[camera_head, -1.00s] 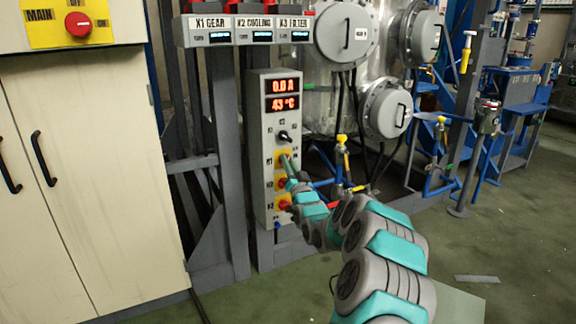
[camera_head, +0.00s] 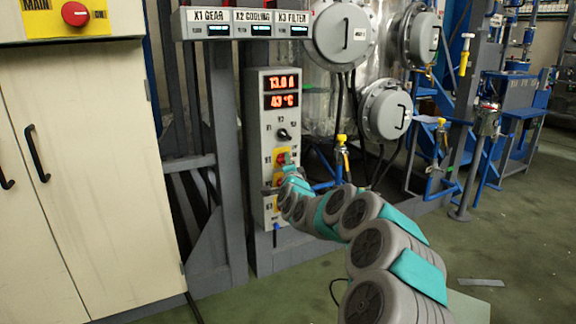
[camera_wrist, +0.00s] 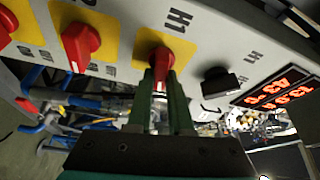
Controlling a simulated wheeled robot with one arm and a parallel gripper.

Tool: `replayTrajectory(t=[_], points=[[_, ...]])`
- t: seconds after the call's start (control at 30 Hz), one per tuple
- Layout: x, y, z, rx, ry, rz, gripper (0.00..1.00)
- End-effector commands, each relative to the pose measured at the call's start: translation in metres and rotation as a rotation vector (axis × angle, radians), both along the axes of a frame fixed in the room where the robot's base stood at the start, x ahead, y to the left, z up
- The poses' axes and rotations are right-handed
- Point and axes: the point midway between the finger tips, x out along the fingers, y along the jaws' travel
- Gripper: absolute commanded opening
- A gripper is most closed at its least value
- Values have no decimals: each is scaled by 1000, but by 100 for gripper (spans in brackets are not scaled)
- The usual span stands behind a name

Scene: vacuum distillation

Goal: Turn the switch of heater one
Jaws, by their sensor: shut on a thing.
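The red heater one switch, labelled H1, shows in the wrist view (camera_wrist: 158,59) on its yellow plate (camera_wrist: 178,47). My gripper (camera_wrist: 163,82) is shut on this switch, with its dark green fingers on either side of the knob. In the head view my gripper (camera_head: 288,168) reaches the front of the grey control panel (camera_head: 262,135) and covers most of the switch. The upper red display (camera_head: 283,82) reads about 13.0 A and the lower one (camera_head: 282,101) reads 43 °C.
More red switches on yellow plates, one of them (camera_wrist: 80,42), sit beside H1. A black selector knob (camera_head: 283,135) is above it. Grey frame posts (camera_head: 227,150) stand left of the panel, and a metal vessel with round grey covers (camera_head: 385,110) stands to the right.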

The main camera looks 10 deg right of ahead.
Motion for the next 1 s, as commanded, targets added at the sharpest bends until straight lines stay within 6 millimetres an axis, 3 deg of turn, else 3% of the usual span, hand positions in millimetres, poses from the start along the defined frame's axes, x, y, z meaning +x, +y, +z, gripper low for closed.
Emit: replayTrajectory(t=[0.4,1.0], points=[[0,-1,0,207,66,-2,0],[0,-2,0,246,77,-2,0]])
